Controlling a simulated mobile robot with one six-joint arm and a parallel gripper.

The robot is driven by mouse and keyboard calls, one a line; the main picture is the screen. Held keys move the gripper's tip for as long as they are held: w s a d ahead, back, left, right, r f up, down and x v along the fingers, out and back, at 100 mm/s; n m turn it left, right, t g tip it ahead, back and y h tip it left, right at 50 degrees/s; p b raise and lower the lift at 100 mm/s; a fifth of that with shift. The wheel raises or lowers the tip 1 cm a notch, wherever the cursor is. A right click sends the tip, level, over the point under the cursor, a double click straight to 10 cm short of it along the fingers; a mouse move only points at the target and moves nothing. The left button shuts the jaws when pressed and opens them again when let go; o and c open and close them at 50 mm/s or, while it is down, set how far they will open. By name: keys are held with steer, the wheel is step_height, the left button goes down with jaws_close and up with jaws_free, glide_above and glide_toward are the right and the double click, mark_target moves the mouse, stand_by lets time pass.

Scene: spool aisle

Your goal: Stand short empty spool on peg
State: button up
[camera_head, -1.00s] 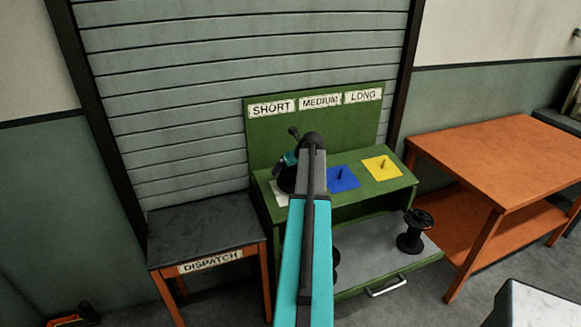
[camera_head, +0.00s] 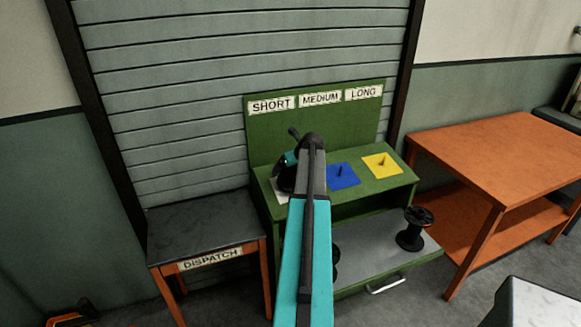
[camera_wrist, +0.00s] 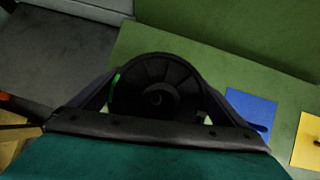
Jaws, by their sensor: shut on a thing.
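My gripper (camera_wrist: 160,108) is shut on a black spool (camera_wrist: 160,75). In the wrist view the spool's round ribbed flange faces the camera, with a hub hole in its middle, and a finger lies on each side. In the head view my arm partly hides the gripper and the spool, over the left end of the green bench (camera_head: 372,207). A white pad (camera_head: 280,191) under the SHORT sign (camera_head: 271,104) shows only in part there. Its peg is hidden, so I cannot tell whether the spool touches it.
A blue pad (camera_head: 343,176) and a yellow pad (camera_head: 382,166), each with a peg, lie to the right. Another black spool (camera_head: 414,230) stands on the grey lower tray (camera_head: 375,245). The DISPATCH table (camera_head: 200,228) at left and orange table (camera_head: 510,155) at right look clear.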

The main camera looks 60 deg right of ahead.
steer(key=shift+w+d+f+b, duration=0.1)
steer(key=shift+f+b, duration=0.15)
steer(key=shift+f, duration=0.45)
steer(key=shift+w+d+f+b, duration=0.1)
steer(key=shift+f+b, duration=0.1)
steer(key=shift+f, duration=0.5)
stand_by(0.4)
steer(key=o, duration=1.3)
steer(key=shift+a, duration=0.1)
steer(key=shift+c, duration=0.2)
steer(key=shift+s+r, duration=0.1)
steer(key=shift+b+v, duration=1.65)
steer(key=shift+v, duration=5.15)
